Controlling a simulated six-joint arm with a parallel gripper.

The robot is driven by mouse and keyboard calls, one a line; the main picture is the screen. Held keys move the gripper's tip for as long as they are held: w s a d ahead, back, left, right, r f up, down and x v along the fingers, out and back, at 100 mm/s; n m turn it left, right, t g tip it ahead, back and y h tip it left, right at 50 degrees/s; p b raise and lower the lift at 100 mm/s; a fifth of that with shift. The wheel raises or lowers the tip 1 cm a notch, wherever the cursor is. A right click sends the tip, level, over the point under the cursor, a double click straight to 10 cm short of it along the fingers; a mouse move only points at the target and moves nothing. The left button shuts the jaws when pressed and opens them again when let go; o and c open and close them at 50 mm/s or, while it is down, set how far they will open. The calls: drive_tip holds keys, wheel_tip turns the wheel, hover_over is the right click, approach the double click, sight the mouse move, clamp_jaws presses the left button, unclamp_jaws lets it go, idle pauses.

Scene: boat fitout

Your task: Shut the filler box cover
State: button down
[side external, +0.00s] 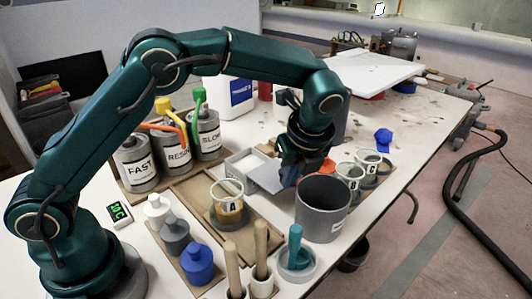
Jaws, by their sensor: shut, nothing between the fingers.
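The filler box (236,173) is a small grey box on the table, left of my gripper, with pale contents showing at its open left part. Its cover looks like the flat grey plate (266,178) at the box's right side, beside my gripper; whether it is hinged or sliding cannot be told. My gripper (287,184) points down at the plate's right end, shut and empty. Its fingertips are partly hidden, and I cannot tell whether they touch the plate.
A large grey bucket (322,222) stands close in front of my gripper. Cup A (228,211) stands in front of the box, and cups B (349,180) and C (372,163) stand right. Labelled tins (174,149) with coloured pumps stand left. A white board (372,70) lies at the back.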

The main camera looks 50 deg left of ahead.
sight(258, 170)
drive_tip(key=a, duration=0.9)
drive_tip(key=shift+a, duration=0.25)
drive_tip(key=shift+r, duration=0.1)
